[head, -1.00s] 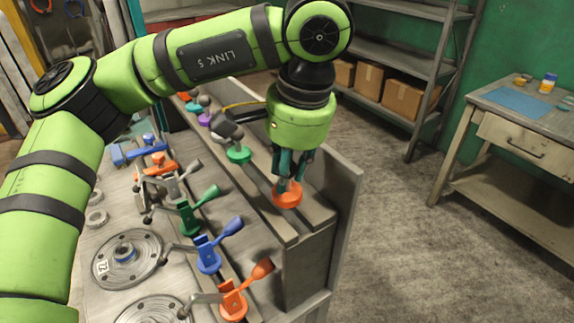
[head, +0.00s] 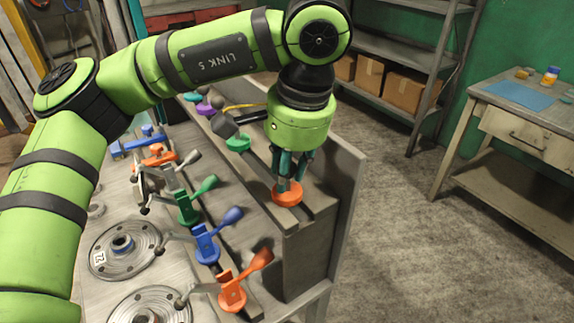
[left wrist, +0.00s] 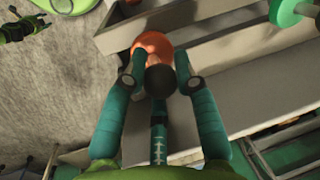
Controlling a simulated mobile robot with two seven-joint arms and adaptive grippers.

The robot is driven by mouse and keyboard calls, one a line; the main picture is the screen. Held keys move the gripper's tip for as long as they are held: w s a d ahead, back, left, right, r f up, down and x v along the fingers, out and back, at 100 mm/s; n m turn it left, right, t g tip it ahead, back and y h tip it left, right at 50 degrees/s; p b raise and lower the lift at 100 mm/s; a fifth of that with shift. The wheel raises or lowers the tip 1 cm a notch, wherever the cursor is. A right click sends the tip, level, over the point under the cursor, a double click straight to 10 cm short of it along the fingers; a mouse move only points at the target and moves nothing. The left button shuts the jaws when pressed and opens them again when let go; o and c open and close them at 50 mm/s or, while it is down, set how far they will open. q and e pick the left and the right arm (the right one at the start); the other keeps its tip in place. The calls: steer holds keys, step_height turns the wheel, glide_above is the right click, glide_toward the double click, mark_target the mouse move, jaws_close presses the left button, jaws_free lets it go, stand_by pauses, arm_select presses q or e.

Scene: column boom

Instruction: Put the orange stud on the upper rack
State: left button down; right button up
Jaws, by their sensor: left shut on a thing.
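The orange stud (head: 287,195) has a round orange disc and a grey shank. My left gripper (head: 290,179) points down with its teal fingers shut on the shank. The stud is at the near end of the upper rack (head: 262,192), a raised grey ledge with a slot along it. I cannot tell whether the disc touches the ledge. In the left wrist view the orange disc (left wrist: 152,46) shows beyond the fingertips (left wrist: 160,83), with the shank's dark end between them.
A green stud (head: 238,143) and a purple one (head: 205,109) stand farther along the rack, with a dark hammer-like head (head: 224,126) near them. Orange (head: 233,294), blue (head: 207,247) and green (head: 189,210) lever clamps line the lower bench. Open floor lies to the right.

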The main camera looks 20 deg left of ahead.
arm_select(q)
steer(key=c, duration=1.2)
jaws_free()
steer(key=shift+c, duration=0.2)
steer(key=shift+r, duration=0.15)
steer(key=shift+r+p, duration=3.35)
steer(key=shift+r, duration=0.35)
steer(key=o, duration=0.6)
steer(key=shift+c, duration=0.2)
